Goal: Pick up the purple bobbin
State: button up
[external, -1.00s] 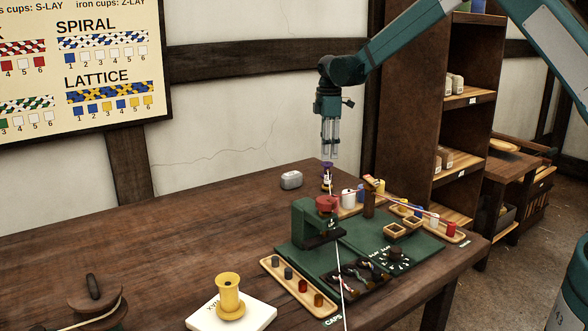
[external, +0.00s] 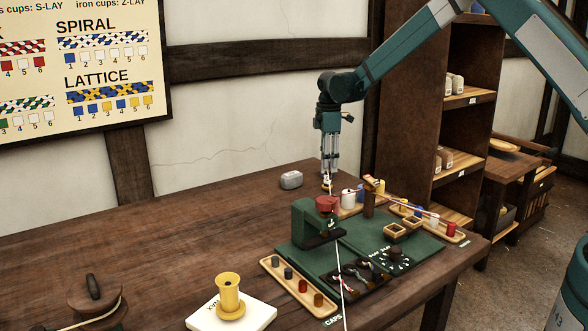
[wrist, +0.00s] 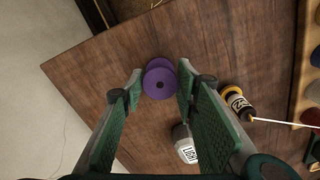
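The purple bobbin (wrist: 158,84) shows from above in the wrist view, a round flanged spool with a dark centre hole, near the table's edge. My gripper (wrist: 160,76) is open, with one green-padded finger on each side of the bobbin. The right fingertip looks very close to its rim; a small gap shows at the left. Contact and exact height are hard to tell. In the external view my gripper (external: 329,172) points down at the back of the table, and its fingers hide most of the bobbin.
A black-and-yellow labelled spool (wrist: 236,103) and a grey piece marked LIGHT (wrist: 186,146) stand close to the right finger. A red-topped green press (external: 312,222) stands in front of my gripper. A grey tin (external: 291,180) is left of it.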

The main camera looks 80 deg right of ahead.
jog(key=shift+f, duration=0.45)
jog(key=c, duration=0.4)
jog(key=shift+r, duration=0.1)
jog(key=shift+r+p, duration=0.3)
jog(key=shift+r, duration=4.6)
